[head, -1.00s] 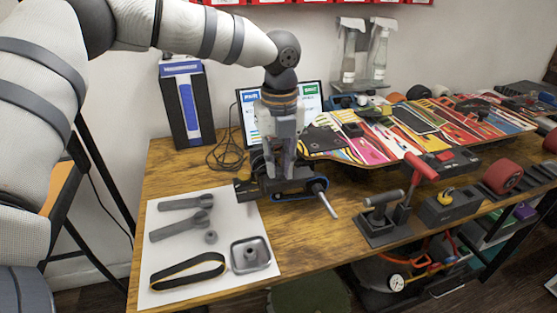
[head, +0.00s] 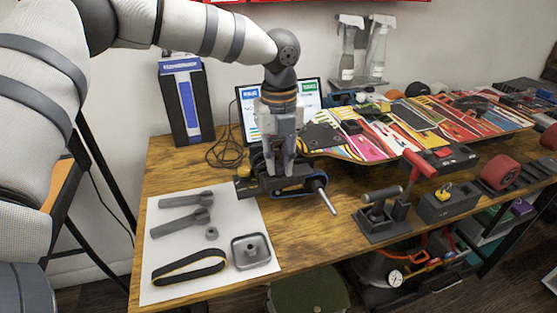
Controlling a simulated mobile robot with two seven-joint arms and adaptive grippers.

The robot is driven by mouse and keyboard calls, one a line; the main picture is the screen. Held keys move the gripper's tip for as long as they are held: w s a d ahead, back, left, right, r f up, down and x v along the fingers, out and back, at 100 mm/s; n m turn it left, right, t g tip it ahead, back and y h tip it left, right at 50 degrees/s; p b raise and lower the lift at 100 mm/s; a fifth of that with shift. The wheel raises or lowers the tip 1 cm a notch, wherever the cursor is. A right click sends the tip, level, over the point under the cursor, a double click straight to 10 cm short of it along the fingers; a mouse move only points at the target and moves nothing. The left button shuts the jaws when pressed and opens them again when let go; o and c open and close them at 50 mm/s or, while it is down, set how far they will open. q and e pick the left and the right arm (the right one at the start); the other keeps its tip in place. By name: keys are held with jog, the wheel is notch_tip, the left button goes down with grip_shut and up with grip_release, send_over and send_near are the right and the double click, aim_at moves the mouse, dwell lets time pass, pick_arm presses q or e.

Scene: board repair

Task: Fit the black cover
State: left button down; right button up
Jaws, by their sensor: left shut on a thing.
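My left gripper (head: 281,168) points straight down over the drive unit (head: 318,187) at the left of the skateboard. It is shut on a dark part that looks like the black cover (head: 262,160), largely hidden by the fingers. The drive unit is dark, with a blue edge and a light metal axle (head: 326,203) sticking out toward the front right. The cover and the drive unit overlap in this view; I cannot tell whether the cover is seated. My right gripper is not in view.
A white sheet (head: 220,285) at the left holds grey tools (head: 182,221), a black belt loop (head: 188,268) and a grey square tray (head: 236,262). The colourful skateboard deck (head: 370,147) lies to the right. A red-handled clamp (head: 408,185) stands in front of it.

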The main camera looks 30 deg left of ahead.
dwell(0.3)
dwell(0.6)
pick_arm(q)
jog(key=c, duration=1.4)
grip_release()
jog(key=shift+c, duration=0.2)
jog(key=shift+c, duration=1)
jog(key=shift+r, duration=3.7)
